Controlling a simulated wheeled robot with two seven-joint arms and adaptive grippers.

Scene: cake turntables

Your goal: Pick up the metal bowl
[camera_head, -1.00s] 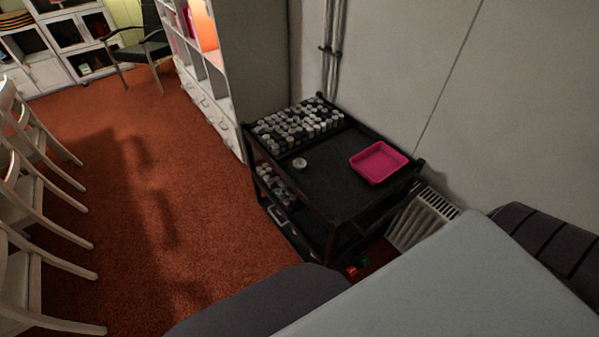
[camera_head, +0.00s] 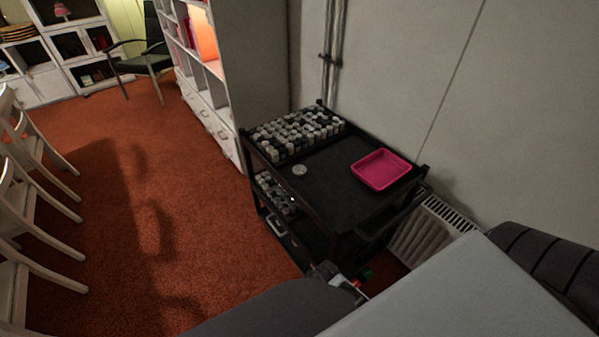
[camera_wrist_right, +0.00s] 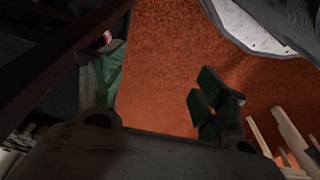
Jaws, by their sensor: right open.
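A small pale round dish (camera_head: 299,169), too small to tell clearly as the metal bowl, sits on the black top of the cart (camera_head: 335,195), left of the pink tray. My right gripper (camera_head: 342,284) shows only in part, low by the cart's near corner and below its top, well away from the dish. In the right wrist view my right gripper (camera_wrist_right: 158,92) is open, with orange carpet showing between its green-padded fingers. The dish is not in that view. My left gripper is not in view.
A pink tray (camera_head: 381,170) and several rows of small jars (camera_head: 297,133) occupy the cart top, leaving bare space around the dish. A wall and radiator (camera_head: 432,232) stand right of the cart. White chairs (camera_head: 35,170) stand at left. Carpet between is clear.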

